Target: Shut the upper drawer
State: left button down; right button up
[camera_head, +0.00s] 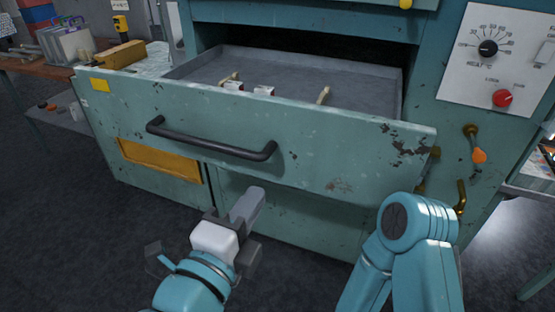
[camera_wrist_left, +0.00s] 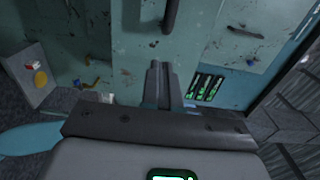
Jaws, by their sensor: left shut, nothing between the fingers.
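The upper drawer (camera_head: 310,148) is pulled well out of the teal cabinet. Its front is worn green metal with a black bar handle (camera_head: 212,142) and a yellow label at its left corner. Its grey tray (camera_head: 240,72) holds a few small pale and white items. My left gripper (camera_head: 254,200) is shut and empty, in front of and below the drawer front, apart from the handle as far as I can tell. In the left wrist view, its fingers (camera_wrist_left: 160,82) are together against the cabinet behind. My right gripper is not in view; only a bent teal arm shows at lower right.
A control panel with a dial (camera_head: 488,48) and red knob (camera_head: 502,98) is on the cabinet's right side. Hooks with an orange tag (camera_head: 479,156) hang below it. A cluttered bench (camera_head: 20,62) stands at the left. The dark floor (camera_head: 80,220) at lower left is clear.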

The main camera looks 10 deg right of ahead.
aim_at(286, 150)
pick_arm(q)
jog(key=p+x, duration=0.1)
jog(key=x, duration=1)
jog(key=shift+w+d, duration=0.15)
